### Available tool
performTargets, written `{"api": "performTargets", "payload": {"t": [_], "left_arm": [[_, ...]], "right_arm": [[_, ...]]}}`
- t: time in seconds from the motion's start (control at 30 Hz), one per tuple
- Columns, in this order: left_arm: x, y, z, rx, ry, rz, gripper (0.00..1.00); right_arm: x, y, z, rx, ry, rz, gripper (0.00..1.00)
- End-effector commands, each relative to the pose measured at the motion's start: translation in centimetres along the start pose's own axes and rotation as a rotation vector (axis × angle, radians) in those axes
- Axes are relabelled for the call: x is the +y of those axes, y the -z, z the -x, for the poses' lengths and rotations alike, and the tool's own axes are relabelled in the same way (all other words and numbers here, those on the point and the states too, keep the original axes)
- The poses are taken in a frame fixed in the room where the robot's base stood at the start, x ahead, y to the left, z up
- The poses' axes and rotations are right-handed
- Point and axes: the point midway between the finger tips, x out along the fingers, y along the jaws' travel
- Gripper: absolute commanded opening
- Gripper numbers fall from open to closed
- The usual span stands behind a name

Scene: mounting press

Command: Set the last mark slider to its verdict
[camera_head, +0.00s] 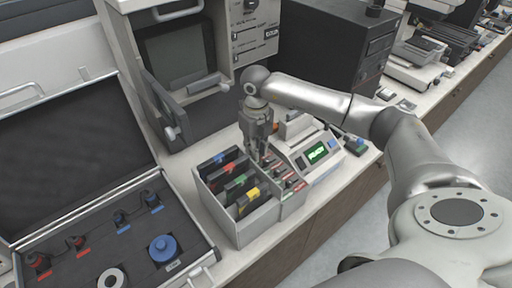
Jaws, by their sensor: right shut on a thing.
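My right gripper (262,160) points down over the far end of a narrow panel of mark sliders (291,190). Its fingers are closed at a small slider there, which they largely hide. Several sliders with red and pale markings run in a row towards the front of the panel, and their exact settings are too small to read. A device with a lit green display (317,152) stands just right of the panel. The text on the display is not clearly legible. My left gripper is not in view.
A grey bin (242,229) with blue, red, green and yellow tabbed dark plates stands left of the panel. An open case (190,246) with small parts and a blue knob lies further left. A cabinet with an open door (164,115) and a dark box (330,50) stand behind.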

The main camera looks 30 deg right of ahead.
Motion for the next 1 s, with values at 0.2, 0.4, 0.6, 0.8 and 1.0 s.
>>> {"api": "performTargets", "payload": {"t": [0.2,0.4,0.6,0.8,1.0], "left_arm": [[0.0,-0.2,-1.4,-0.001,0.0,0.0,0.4],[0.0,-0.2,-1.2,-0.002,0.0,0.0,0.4],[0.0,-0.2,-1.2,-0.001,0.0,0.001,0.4],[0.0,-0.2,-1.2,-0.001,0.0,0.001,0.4],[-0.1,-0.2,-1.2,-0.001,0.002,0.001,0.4]], "right_arm": [[-2.3,0.0,-0.2,-0.001,0.001,-0.002,0.0],[-2.4,0.0,0.1,-0.001,0.001,-0.001,0.0],[-2.4,0.0,0.1,-0.001,0.0,0.0,0.33],[-2.3,0.0,0.1,0.0,0.0,0.0,0.37],[-2.3,-0.1,0.4,-0.002,0.0,0.0,0.37]]}}
